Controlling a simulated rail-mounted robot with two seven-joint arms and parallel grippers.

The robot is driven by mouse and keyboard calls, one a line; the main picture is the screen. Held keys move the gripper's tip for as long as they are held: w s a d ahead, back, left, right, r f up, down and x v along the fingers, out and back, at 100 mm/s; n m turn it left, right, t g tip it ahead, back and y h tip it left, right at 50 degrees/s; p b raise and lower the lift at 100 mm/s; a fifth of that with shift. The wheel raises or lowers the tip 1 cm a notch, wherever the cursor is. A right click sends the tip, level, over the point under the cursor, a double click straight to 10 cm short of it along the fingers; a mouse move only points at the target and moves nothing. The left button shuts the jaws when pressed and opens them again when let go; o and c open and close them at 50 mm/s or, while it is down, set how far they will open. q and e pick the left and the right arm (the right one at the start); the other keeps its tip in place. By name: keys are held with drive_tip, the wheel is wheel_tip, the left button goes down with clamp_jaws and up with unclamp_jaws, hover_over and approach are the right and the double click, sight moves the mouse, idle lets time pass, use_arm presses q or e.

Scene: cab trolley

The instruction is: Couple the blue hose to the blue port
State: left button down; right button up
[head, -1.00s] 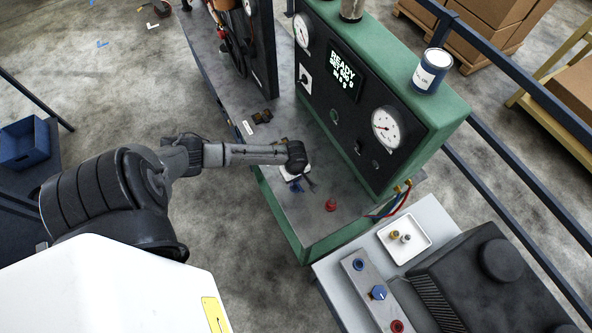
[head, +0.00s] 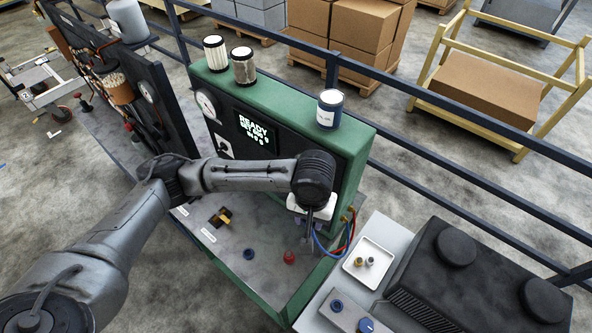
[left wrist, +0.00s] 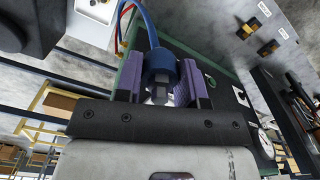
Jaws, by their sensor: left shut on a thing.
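My left gripper (head: 307,238) hangs over the front right part of the green-edged deck, beside the green cabinet. In the left wrist view, its purple fingers (left wrist: 158,92) are shut on the blue coupling (left wrist: 158,62) at the end of the blue hose. The blue hose (head: 322,252) curves from the gripper toward the cabinet's lower right corner. The blue port (head: 336,306), a blue ring, is on the grey metal block at the bottom, right of and nearer than the gripper, apart from the coupling. My right gripper is not in view.
A blue knob (head: 367,325) sits beside the port. A white tray (head: 368,277) with small fittings and a black machine (head: 445,270) stand close by. A red fitting (head: 289,258) and a small blue round piece (head: 248,254) are on the deck. Blue railing (head: 410,180) runs behind.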

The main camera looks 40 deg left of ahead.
use_arm(q)
drive_tip(key=s+r+m, duration=0.4)
drive_tip(key=r, duration=0.3)
drive_tip(key=shift+s+d+m, duration=0.3)
drive_tip(key=shift+s+d, duration=0.05)
drive_tip(key=shift+d, duration=0.05)
drive_tip(key=shift+r, duration=0.1)
